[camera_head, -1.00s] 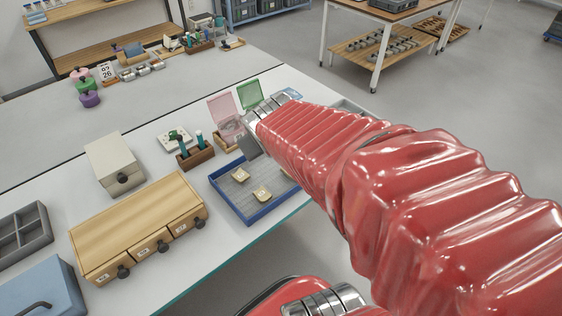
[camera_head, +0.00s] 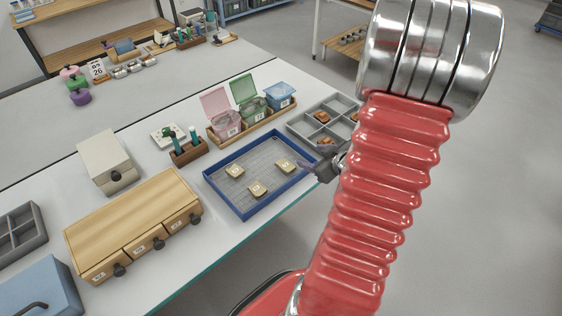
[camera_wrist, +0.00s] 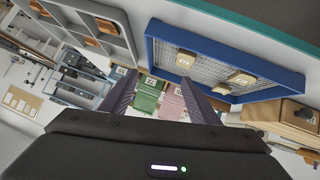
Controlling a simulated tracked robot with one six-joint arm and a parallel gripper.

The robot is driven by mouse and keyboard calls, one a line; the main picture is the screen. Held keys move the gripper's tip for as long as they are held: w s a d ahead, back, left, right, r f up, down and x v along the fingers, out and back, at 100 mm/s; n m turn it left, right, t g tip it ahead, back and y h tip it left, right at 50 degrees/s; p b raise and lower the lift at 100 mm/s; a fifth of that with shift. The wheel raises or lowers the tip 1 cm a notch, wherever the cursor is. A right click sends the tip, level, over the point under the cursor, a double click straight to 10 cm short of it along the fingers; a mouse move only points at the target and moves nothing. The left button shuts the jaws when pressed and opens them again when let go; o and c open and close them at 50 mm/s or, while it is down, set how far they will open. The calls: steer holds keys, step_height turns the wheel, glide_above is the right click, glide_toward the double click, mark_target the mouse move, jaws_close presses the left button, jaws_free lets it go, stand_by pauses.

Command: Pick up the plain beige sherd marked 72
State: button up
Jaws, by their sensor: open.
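Three small beige sherds lie apart in a blue-rimmed tray (camera_head: 232,207): a left one (camera_head: 234,170), a front one (camera_head: 257,189) and a right one (camera_head: 285,167). Each bears a pale label, too small to read surely, so I cannot tell which is marked 72. In the wrist view the tray (camera_wrist: 152,45) shows with its sherds, one of them near the top (camera_wrist: 187,62). My gripper (camera_head: 318,170) is open and empty by the tray's right edge, partly hidden by my arm. Its two dark fingers (camera_wrist: 163,78) point past the tray towards the coloured boxes.
A grey divided tray (camera_head: 300,127) with brown sherds stands right of the blue one. Lidded pink, green and blue boxes (camera_head: 250,110) stand behind in a wooden rack. A wooden drawer unit (camera_head: 130,215) and a tool block (camera_head: 188,152) are to the left.

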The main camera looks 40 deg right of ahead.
steer(key=s+a+f+t+y, duration=0.2)
steer(key=s+f, duration=0.1)
steer(key=s, duration=0.2)
steer(key=shift+a+f+m+y, duration=0.3)
steer(key=shift+w, duration=0.15)
glide_toward(286, 165)
steer(key=shift+w+f, duration=1)
steer(key=shift+w, duration=0.2)
steer(key=shift+r+x, duration=0.15)
steer(key=shift+x, duration=1.2)
steer(key=shift+r+x, duration=0.15)
steer(key=shift+x, duration=1.15)
steer(key=shift+w, duration=0.1)
